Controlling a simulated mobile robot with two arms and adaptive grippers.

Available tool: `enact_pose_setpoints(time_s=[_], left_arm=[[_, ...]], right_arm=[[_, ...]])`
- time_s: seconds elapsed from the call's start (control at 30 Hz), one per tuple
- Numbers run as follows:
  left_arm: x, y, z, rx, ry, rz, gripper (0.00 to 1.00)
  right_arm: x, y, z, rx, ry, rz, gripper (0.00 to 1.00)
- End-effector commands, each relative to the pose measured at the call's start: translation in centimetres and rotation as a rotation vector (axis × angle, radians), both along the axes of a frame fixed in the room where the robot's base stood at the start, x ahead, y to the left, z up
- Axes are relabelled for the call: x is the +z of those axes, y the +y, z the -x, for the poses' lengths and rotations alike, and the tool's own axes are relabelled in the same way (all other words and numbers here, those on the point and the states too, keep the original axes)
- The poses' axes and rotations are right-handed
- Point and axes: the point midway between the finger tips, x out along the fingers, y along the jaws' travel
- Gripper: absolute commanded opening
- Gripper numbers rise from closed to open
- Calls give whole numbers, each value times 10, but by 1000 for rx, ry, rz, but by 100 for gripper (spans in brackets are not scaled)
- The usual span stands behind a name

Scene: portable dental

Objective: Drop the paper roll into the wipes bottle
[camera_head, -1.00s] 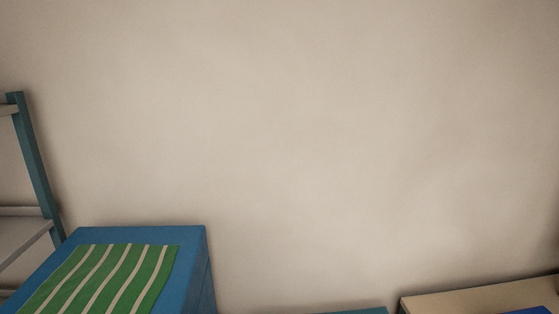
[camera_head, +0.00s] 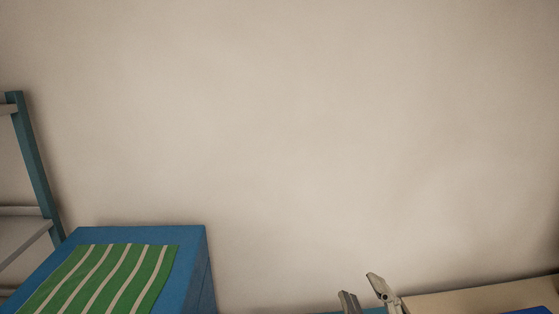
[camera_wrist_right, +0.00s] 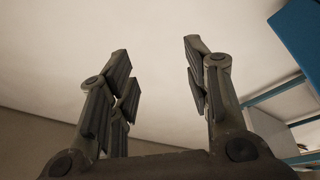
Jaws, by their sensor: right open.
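My right gripper (camera_head: 364,290) shows at the bottom edge of the head view, to the right of the middle, with its fingertips pointing up. In the right wrist view its fingers (camera_wrist_right: 158,80) stand apart with nothing between them. It is open and empty. Neither the paper roll nor the wipes bottle can be seen in either view. My left gripper is out of view.
A blue cabinet (camera_head: 195,260) with a green striped cloth (camera_head: 105,280) on top stands at the lower left. A shelf with a teal post (camera_head: 35,160) is at the far left. A beige surface (camera_head: 470,300) with a blue item (camera_head: 530,310) is at the lower right. The wall is bare.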

Motion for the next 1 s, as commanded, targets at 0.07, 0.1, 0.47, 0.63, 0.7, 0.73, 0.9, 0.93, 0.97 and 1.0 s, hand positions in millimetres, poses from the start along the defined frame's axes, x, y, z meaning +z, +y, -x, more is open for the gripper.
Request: enact_pose_setpoints(time_s=[0.07,0.1,0.47,0.63,0.7,0.73,0.9,0.93,0.97,1.0], left_arm=[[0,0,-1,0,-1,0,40],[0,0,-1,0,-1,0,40],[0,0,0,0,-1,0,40],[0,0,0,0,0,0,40],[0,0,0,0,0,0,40],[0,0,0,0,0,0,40],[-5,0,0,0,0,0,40],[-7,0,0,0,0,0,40],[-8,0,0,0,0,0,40],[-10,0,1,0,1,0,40]], right_arm=[[-28,-25,0,-97,135,-87,45],[-44,-36,1,-144,207,-128,45],[-204,-81,87,-444,943,-381,45],[-251,-72,150,-490,1250,-431,45],[-264,-66,174,-495,1360,-443,45],[-268,-63,185,-496,1405,-447,45],[-301,-52,219,-494,1577,-451,45],[-310,-52,216,-496,1579,-449,45],[-319,-52,214,-497,1580,-448,45],[-331,-51,212,-498,1583,-447,45]])
